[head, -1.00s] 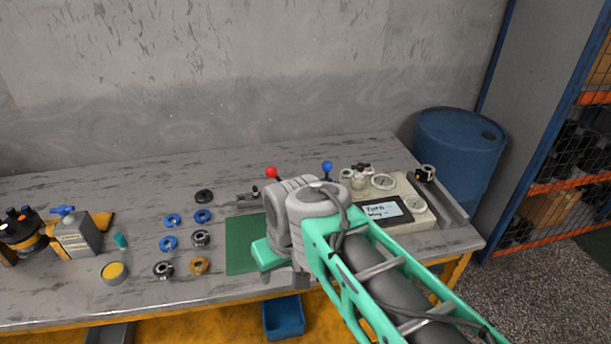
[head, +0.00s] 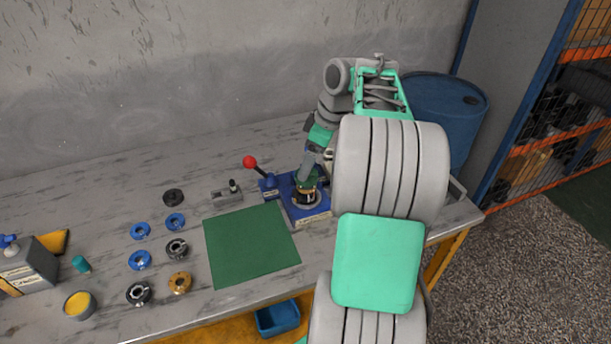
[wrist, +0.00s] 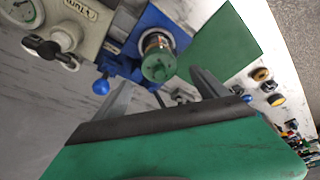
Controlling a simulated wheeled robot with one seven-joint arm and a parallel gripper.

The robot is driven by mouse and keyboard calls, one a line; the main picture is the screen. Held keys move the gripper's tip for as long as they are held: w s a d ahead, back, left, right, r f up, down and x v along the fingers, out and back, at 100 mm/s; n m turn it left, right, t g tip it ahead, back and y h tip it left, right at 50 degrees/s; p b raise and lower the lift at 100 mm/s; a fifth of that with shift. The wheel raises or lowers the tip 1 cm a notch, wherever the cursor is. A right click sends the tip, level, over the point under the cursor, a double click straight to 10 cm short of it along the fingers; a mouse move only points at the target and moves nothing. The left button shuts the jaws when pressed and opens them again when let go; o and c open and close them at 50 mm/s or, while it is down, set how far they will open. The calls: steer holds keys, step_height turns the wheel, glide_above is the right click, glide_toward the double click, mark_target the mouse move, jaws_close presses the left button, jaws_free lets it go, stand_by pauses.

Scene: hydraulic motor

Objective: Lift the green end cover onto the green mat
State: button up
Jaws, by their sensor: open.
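The green end cover (wrist: 158,67) is a round green cap on top of the motor, which stands in a blue vise-like fixture (wrist: 150,35). In the head view the cover (head: 306,183) is partly hidden by my gripper (head: 307,168), which is close above it. In the wrist view my gripper (wrist: 161,77) is open, its fingers apart on either side of the cover, with no clear contact. The green mat (head: 250,245) lies flat and bare on the bench, left of the fixture; it also shows in the wrist view (wrist: 225,45).
A red-knobbed lever (head: 250,162) rises at the fixture's left. Several blue, black and brown rings (head: 176,249) lie left of the mat. A grey gauge unit (wrist: 80,30) stands beside the fixture. A blue barrel (head: 450,110) stands behind the bench's right end.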

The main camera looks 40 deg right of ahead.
steer(key=x, duration=0.3)
steer(key=shift+f, duration=0.25)
steer(key=shift+r, duration=0.1)
steer(key=c, duration=1.8)
